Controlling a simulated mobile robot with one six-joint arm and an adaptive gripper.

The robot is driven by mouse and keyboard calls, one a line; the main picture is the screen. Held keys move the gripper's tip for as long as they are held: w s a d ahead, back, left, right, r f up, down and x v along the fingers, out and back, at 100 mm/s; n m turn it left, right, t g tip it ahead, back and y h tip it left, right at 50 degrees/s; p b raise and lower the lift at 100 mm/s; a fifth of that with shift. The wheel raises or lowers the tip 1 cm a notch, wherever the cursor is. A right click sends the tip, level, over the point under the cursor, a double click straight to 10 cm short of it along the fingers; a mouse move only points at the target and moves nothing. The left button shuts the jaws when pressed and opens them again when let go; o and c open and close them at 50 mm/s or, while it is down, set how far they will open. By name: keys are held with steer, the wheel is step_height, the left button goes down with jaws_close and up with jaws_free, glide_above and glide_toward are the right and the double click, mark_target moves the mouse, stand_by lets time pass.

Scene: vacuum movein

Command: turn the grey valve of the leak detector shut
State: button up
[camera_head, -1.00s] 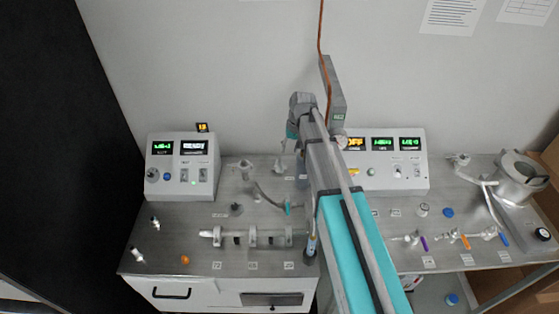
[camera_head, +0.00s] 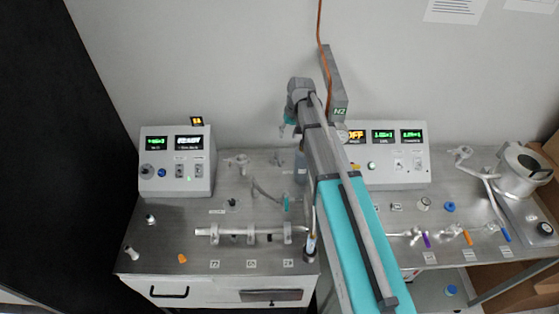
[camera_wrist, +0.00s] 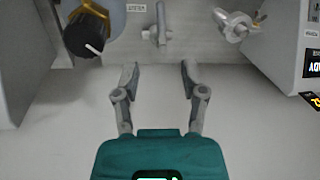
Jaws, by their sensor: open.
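My gripper (camera_wrist: 158,72) is open and empty in the wrist view, its two fingers apart over pale bare surface. Just beyond the fingertips, roughly midway between them, stands a grey valve with a cross handle (camera_wrist: 160,28). A second grey fitting (camera_wrist: 235,25) stands to the right, beside the leak detector box (camera_wrist: 282,50). The frames do not settle which is the leak detector's valve. In the head view the leak detector (camera_head: 177,160) is the left box with a READY display, and a grey fitting (camera_head: 237,163) stands to its right. My gripper hangs above the back of the bench.
A black knob with a gold body (camera_wrist: 88,32) is close to the left finger. A hose with a teal piece (camera_head: 285,203) and a glass tube row (camera_head: 245,233) lie in front. The N2 post (camera_head: 335,85) and the right control box (camera_head: 390,152) stand behind my arm.

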mark_target(280, 162)
steer(key=shift+f, duration=0.1)
steer(key=a+f+b, duration=0.1)
steer(key=f+b, duration=0.3)
steer(key=a+f+b, duration=0.1)
steer(key=f+b, duration=0.8)
steer(key=shift+s+a+f, duration=0.15)
steer(key=shift+s+a, duration=0.1)
steer(key=shift+a, duration=0.15)
stand_by(0.4)
steer(key=shift+c, duration=0.2)
jaws_close()
steer(key=shift+d, duration=0.1)
